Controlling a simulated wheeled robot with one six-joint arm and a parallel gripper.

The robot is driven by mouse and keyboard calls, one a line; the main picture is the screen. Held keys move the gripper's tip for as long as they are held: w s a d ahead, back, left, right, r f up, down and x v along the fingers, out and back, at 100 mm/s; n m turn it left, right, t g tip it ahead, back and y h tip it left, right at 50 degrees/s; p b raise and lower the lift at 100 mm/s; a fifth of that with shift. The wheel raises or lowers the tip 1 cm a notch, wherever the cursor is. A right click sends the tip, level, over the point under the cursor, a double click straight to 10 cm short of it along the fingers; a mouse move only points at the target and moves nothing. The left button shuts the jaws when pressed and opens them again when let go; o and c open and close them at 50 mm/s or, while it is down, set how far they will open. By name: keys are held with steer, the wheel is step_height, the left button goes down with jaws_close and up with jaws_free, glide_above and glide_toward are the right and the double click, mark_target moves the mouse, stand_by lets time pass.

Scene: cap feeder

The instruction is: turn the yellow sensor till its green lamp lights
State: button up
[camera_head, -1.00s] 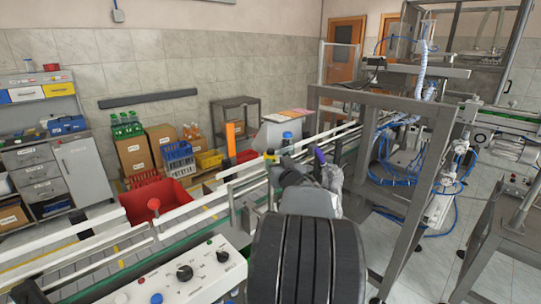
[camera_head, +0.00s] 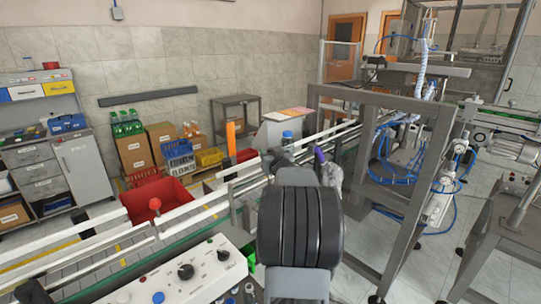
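The yellow sensor cannot be made out now; the dark end of my arm covers the place by the conveyor rail where a small yellow patch showed before. No lit green lamp can be made out. My gripper (camera_head: 283,158) is at the far end of my arm, over the conveyor near a blue-capped item (camera_head: 287,136). It is small and dark, and its fingers cannot be told apart. Whether it touches or holds anything is hidden.
The conveyor with white rails (camera_head: 190,208) runs from lower left to the centre. A control panel (camera_head: 195,270) with knobs stands in front. A red crate (camera_head: 165,200) sits behind it. A grey machine frame (camera_head: 430,165) stands close at right. A purple-topped part (camera_head: 319,156) is near my gripper.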

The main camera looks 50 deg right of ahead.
steer(key=c, duration=0.7)
steer(key=shift+c, duration=0.2)
stand_by(0.7)
steer(key=o, duration=0.9)
steer(key=b+v, duration=0.1)
steer(key=v, duration=1.3)
steer(key=shift+w, duration=0.15)
